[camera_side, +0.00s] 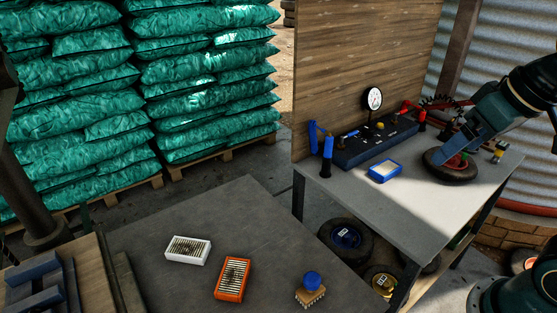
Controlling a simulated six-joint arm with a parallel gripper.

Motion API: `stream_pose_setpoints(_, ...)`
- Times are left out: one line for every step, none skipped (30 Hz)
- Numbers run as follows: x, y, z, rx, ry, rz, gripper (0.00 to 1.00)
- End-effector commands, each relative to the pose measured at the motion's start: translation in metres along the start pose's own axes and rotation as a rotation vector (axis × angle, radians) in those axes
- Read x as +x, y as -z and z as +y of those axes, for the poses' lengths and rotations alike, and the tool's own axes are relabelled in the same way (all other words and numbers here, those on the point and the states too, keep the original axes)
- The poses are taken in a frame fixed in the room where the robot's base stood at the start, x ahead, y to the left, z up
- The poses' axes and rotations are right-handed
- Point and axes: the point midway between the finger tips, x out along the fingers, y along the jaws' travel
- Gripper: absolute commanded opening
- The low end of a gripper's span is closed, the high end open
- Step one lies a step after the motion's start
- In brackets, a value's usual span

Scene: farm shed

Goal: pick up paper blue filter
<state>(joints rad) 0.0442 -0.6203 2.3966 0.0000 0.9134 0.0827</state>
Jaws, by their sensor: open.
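The blue-framed paper filter (384,171) lies flat on the light grey workbench (345,188), in front of a dark control box. My gripper (456,152) comes down from the upper right, over a small black wheel with a red hub. It is open and to the right of the blue filter, apart from it. Its fingertips are small and hard to make out against the wheel. Two other filters, one white-framed (188,250) and one orange-framed (232,279), lie on the dark table in front.
The control box (372,143) with a round gauge (372,98) stands behind the blue filter. Blue-handled items (327,150) stand at the bench's left end. The black wheel (450,168) is to the right. A blue-knobbed brush (311,286) is on the dark table (130,232).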

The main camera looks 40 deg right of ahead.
Motion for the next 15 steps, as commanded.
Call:
stream_pose_setpoints(0.002, 0.010, 0.002, 0.032, -0.007, -0.014, 0.85)
stream_pose_setpoints(0.002, 0.016, 0.003, 0.052, -0.011, -0.019, 0.85)
stream_pose_setpoints(0.004, 0.024, 0.005, 0.081, -0.016, -0.028, 0.85)
stream_pose_setpoints(0.005, 0.031, 0.007, 0.102, -0.021, -0.035, 0.85)
stream_pose_setpoints(0.007, 0.037, 0.008, 0.124, -0.025, -0.042, 0.85)
stream_pose_setpoints(0.009, 0.045, 0.011, 0.153, -0.031, -0.050, 0.85)
stream_pose_setpoints(0.011, 0.052, 0.013, 0.175, -0.035, -0.055, 0.85)
stream_pose_setpoints(0.013, 0.058, 0.015, 0.196, -0.039, -0.062, 0.85)
stream_pose_setpoints(0.016, 0.066, 0.018, 0.226, -0.045, -0.070, 0.85)
stream_pose_setpoints(0.018, 0.072, 0.020, 0.247, -0.050, -0.076, 0.85)
stream_pose_setpoints(0.021, 0.078, 0.022, 0.270, -0.054, -0.082, 0.85)
stream_pose_setpoints(0.024, 0.086, 0.025, 0.298, -0.060, -0.091, 0.85)
stream_pose_setpoints(0.027, 0.092, 0.028, 0.321, -0.065, -0.096, 0.85)
stream_pose_setpoints(0.030, 0.097, 0.031, 0.342, -0.070, -0.103, 0.85)
stream_pose_setpoints(0.034, 0.105, 0.034, 0.371, -0.076, -0.111, 0.85)
